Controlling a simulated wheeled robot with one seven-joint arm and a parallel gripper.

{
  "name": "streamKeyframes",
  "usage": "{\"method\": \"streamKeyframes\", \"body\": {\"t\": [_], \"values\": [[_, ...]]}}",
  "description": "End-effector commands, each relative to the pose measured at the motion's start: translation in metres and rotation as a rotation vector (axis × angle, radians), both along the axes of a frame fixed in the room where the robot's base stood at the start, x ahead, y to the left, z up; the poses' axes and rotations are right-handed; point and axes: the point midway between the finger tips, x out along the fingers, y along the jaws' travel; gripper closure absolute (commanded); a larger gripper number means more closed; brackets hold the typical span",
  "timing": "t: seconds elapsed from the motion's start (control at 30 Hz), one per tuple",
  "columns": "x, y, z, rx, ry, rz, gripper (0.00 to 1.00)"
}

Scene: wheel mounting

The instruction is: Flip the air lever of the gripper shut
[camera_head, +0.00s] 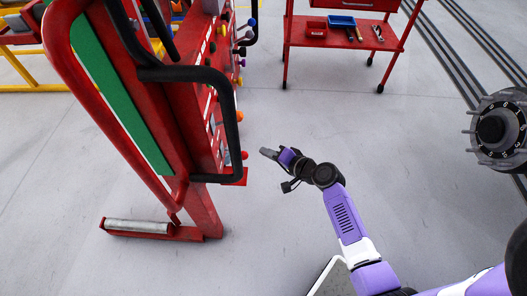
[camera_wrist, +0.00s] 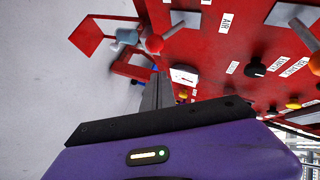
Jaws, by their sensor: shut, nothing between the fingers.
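In the wrist view a red panel (camera_wrist: 215,60) carries a white label reading AIR (camera_wrist: 227,22). A lever with a red ball (camera_wrist: 154,44) sticks out near that label. I cannot tell for certain which way it is set. The head view shows a red ball (camera_head: 244,155) low on the panel's edge. My gripper (camera_head: 266,153) is shut and empty, just right of that ball and apart from it. Its fingers (camera_wrist: 157,90) also show in the wrist view, pointing towards the panel's lower end, with the red-ball lever beyond their tips.
A black tube handle (camera_head: 234,120) juts from the red stand (camera_head: 195,200) beside my gripper. More levers and knobs (camera_head: 240,50) run up the panel. A red trolley (camera_head: 350,35) stands behind. A dark wheel hub (camera_head: 497,128) is at right. The floor between is clear.

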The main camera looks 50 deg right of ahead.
Motion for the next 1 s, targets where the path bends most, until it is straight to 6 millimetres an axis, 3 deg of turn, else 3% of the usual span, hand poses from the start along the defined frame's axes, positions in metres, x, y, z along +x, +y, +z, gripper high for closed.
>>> {"method": "streamKeyframes", "body": {"t": [0.5,0.87,1.0], "values": [[-0.069,0.001,0.027,-0.001,0.0,-0.005,1.0],[-0.075,0.001,0.03,-0.003,-0.001,-0.006,1.0],[-0.076,-0.012,0.033,-0.047,-0.005,-0.041,1.0]]}}
